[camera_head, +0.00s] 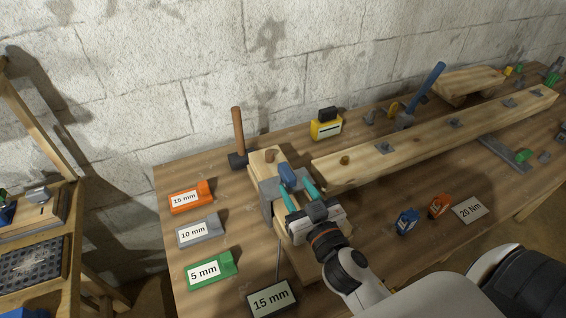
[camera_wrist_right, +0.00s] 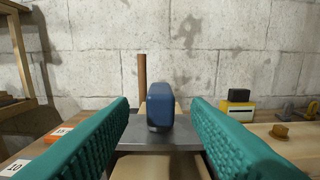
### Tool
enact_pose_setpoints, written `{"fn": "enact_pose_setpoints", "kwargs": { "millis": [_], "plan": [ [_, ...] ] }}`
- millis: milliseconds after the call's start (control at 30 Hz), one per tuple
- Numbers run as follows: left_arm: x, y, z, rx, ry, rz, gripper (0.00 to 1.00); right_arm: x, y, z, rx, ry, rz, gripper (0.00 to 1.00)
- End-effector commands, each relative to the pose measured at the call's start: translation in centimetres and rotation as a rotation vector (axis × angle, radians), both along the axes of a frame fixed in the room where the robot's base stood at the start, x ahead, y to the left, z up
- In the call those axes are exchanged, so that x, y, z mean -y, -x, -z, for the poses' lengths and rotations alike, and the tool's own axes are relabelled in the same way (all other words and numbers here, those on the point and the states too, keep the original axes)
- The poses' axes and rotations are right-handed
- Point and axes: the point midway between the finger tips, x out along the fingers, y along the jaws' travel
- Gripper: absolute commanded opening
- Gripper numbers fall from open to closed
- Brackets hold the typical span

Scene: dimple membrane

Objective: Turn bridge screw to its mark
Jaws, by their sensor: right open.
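A blue knob (camera_head: 287,174), which looks like the bridge screw's handle, stands above a grey metal bridge (camera_head: 267,202) on a wooden block. My right gripper (camera_head: 297,189) is open, its teal fingers pointing at the knob from the near side. In the right wrist view, the knob (camera_wrist_right: 161,106) is upright and centred between the two fingers (camera_wrist_right: 160,112), with gaps on both sides. I cannot tell whether the fingertips reach beside it. The screw's shaft and any mark are not visible. My left gripper is not in view.
Orange (camera_head: 190,197), grey (camera_head: 199,232) and green (camera_head: 210,269) size blocks lie left. A "15 mm" sign (camera_head: 272,299) is at the front edge. A hammer (camera_head: 238,140) stands behind. A long plank (camera_head: 430,142) runs right. A yellow box (camera_head: 326,127) stands at the back.

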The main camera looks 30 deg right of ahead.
Motion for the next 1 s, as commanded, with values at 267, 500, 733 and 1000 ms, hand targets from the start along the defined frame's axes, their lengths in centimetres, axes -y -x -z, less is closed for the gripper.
{"fn": "enact_pose_setpoints", "kwargs": {
  "millis": [267,500,733,1000],
  "plan": [
    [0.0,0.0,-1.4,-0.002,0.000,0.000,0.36,0.3,-5.3,-0.3,0.002,0.002,-0.001,0.44],
    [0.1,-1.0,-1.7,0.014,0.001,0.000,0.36,0.4,-7.2,-0.1,0.000,0.001,0.001,0.44],
    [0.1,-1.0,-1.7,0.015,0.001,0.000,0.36,0.4,-7.3,0.0,-0.001,0.000,0.001,0.44],
    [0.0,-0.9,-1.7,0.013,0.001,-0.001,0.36,0.4,-7.3,0.0,0.000,0.001,0.000,0.09]
  ]
}}
